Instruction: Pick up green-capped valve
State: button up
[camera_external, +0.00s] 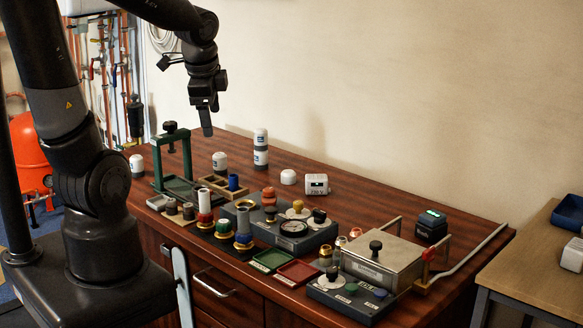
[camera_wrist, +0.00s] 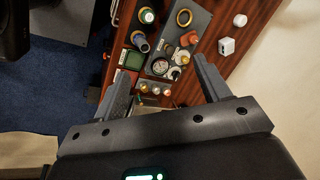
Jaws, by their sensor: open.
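A small valve with a green upper part and brass base (camera_external: 222,228) stands in the row near the front of the bench. My gripper (camera_external: 207,118) hangs high above the back left of the bench, well apart from the valves. In the wrist view its two fingers (camera_wrist: 163,88) are spread wide, with nothing held between them.
A green clamp stand (camera_external: 186,160) rises at the bench's left. A grey gauge panel (camera_external: 318,237) is right of the valves. Green (camera_external: 270,260) and red (camera_external: 299,272) trays lie in front. A metal box (camera_external: 383,262) with raised rails stands further right.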

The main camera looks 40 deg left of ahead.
jog(key=w+a+f+m+g, duration=0.2)
jog(key=w+a+f+m, duration=0.15)
jog(key=f+m, duration=0.55)
jog(key=m+g+h, duration=0.1)
jog(key=m+h, duration=0.1)
jog(key=m, duration=0.8)
send_near(224, 221)
jog(key=shift+f, duration=5.4)
jog(key=c, duration=1.1)
jog(key=shift+r, duration=0.1)
